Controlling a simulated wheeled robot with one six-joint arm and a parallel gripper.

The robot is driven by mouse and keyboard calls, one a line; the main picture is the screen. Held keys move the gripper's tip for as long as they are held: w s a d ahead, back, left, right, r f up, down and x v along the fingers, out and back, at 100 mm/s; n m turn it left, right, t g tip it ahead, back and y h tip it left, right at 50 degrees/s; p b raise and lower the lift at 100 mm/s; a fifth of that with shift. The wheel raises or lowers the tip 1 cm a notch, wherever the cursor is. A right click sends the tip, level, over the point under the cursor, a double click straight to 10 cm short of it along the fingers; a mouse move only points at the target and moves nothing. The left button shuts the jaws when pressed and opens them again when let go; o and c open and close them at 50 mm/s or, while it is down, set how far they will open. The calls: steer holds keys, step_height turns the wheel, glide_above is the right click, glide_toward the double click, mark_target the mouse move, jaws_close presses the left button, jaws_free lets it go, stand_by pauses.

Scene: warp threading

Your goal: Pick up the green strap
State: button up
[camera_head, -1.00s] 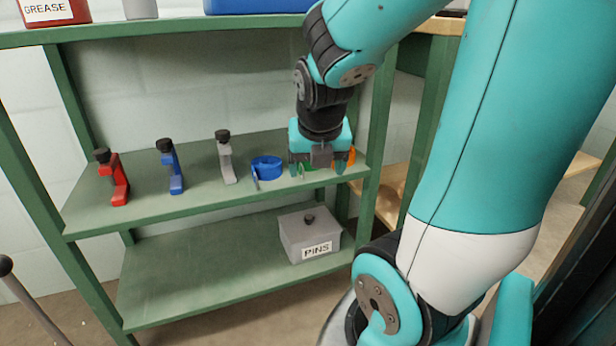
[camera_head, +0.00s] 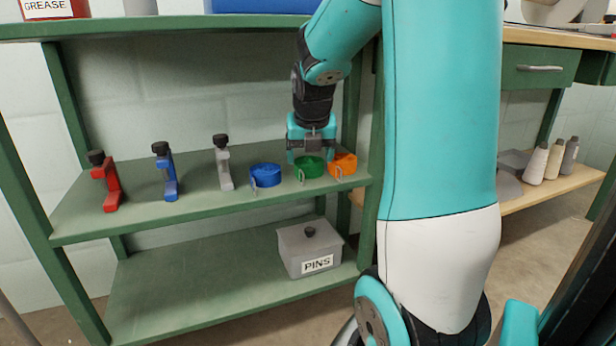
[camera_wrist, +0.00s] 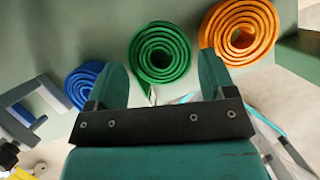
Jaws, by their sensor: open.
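The green strap (camera_head: 309,167) is a rolled coil on the middle shelf, between the blue strap and the orange strap. In the wrist view the green strap (camera_wrist: 160,52) shows as a spiral just beyond and between the two fingers, with a short loose end hanging toward me. My gripper (camera_head: 311,156) is above and close to the green coil in the head view. In the wrist view my gripper (camera_wrist: 166,85) has its fingers spread apart with nothing held between them. I cannot tell whether a finger touches the coil.
The blue strap (camera_head: 265,176) and the orange strap (camera_head: 343,164) lie close on either side. Grey (camera_head: 223,165), blue (camera_head: 167,175) and red (camera_head: 108,185) clamps stand further left on the shelf. A grey PINS box (camera_head: 309,251) sits on the lower shelf. The shelf's right post is near.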

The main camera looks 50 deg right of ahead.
steer(key=b+x, duration=0.1)
steer(key=x, duration=0.1)
steer(key=shift+d+f, duration=0.1)
steer(key=shift+f, duration=0.2)
steer(key=shift+w+r, duration=0.1)
steer(key=shift+r, duration=0.05)
steer(key=c, duration=0.6)
